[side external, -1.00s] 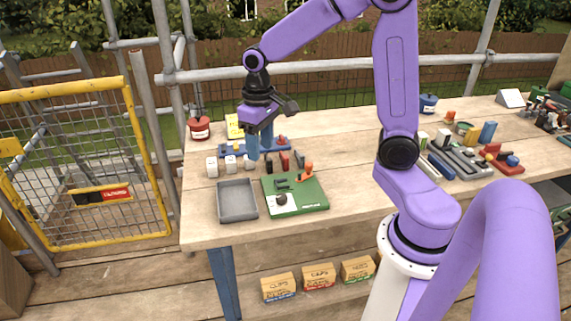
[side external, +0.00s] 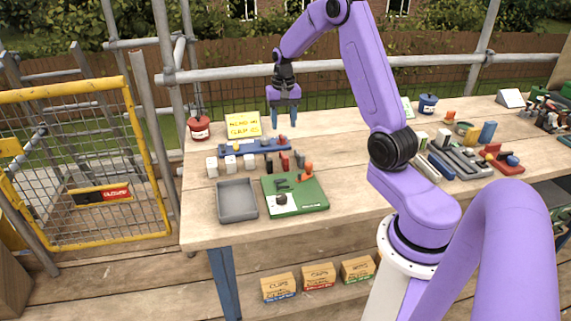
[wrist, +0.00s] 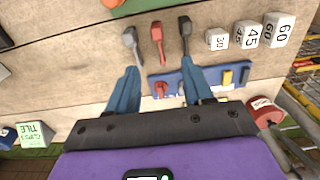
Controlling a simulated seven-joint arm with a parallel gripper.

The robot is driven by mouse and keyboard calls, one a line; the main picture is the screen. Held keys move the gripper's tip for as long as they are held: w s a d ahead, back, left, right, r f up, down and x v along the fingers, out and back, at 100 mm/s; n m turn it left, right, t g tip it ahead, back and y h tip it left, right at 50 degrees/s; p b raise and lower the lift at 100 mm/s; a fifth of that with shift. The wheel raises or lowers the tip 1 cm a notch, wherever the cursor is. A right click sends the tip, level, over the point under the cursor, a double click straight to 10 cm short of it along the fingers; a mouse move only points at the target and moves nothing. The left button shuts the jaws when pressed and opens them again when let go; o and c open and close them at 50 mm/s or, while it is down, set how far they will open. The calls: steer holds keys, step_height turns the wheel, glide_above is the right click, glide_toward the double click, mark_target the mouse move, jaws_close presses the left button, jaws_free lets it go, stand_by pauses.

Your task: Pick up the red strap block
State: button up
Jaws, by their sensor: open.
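A red block with a narrow upper part (side external: 284,163) stands on the table, between a dark block (side external: 269,163) and a grey block (side external: 300,160). In the wrist view the red block (wrist: 157,42) shows at the top centre, between the grey block (wrist: 130,42) and the black one (wrist: 185,32). My gripper (side external: 284,126) is open and empty, raised above and behind the row. In the wrist view its fingers (wrist: 162,68) are spread apart, pointing towards the row and touching nothing visible.
A blue rack (side external: 240,150) with small coloured pieces, one red, lies behind the row, below my gripper. White numbered blocks (side external: 230,164) stand to the left. A grey tray (side external: 237,200) and green board (side external: 310,200) lie in front.

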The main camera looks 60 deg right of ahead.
mark_target(286, 156)
step_height(286, 156, down, 10)
steer(key=shift+f, duration=0.1)
steer(key=f, duration=0.4)
steer(key=shift+s, duration=0.4)
steer(key=shift+f, duration=0.6)
jaws_close()
